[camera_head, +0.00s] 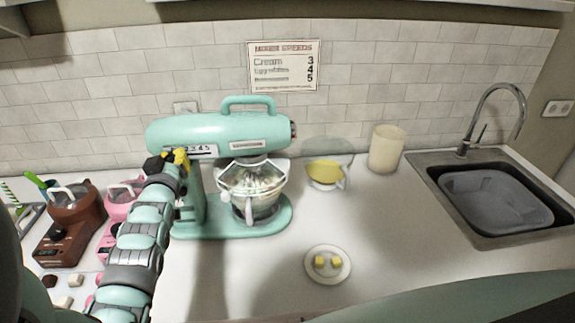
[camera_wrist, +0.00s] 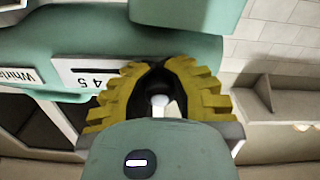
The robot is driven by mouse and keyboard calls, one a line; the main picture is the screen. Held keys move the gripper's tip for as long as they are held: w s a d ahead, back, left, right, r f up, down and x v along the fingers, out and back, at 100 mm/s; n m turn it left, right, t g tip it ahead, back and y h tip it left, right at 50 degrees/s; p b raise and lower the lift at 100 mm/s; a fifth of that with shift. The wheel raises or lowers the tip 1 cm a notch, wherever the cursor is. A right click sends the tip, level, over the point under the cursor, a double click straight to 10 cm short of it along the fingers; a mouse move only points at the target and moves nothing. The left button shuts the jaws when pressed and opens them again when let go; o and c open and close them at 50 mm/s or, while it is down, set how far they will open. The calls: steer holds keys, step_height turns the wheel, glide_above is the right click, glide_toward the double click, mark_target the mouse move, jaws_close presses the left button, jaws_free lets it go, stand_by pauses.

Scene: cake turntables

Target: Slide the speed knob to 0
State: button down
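The teal stand mixer (camera_head: 225,130) stands against the tiled wall, its head level over a bowl. Its white speed scale (camera_head: 200,150) is on the head's side, partly hidden by my gripper. The scale also shows in the wrist view (camera_wrist: 90,78), with 4 and 5 upside down and a dark slot. My gripper (camera_head: 180,155) is at the scale's low end. In the wrist view its yellow fingers (camera_wrist: 162,68) curve towards each other with a narrow gap. A small white round piece (camera_wrist: 160,100) shows between them, perhaps the knob. Whether they grip it is unclear.
A yellow-filled cup (camera_head: 326,172), a cream canister (camera_head: 386,148) and a small plate (camera_head: 328,278) stand to the right. A brown machine (camera_head: 65,230) stands left. A sign (camera_head: 283,66) hangs above.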

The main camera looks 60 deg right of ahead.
steer(key=shift+a+r+b, duration=0.15)
steer(key=shift+r+b, duration=0.2)
steer(key=shift+b, duration=0.05)
steer(key=shift+s+a, duration=0.2)
steer(key=shift+a, duration=0.1)
steer(key=c, duration=1.4)
jaws_free()
steer(key=shift+a, duration=0.1)
steer(key=shift+o, duration=0.9)
steer(key=shift+a+f, duration=0.1)
steer(key=shift+a, duration=0.05)
steer(key=o, duration=0.4)
steer(key=shift+f, duration=0.2)
steer(key=shift+o, duration=0.2)
steer(key=v, duration=1.1)
steer(key=shift+s+a, duration=0.25)
steer(key=shift+a, duration=0.1)
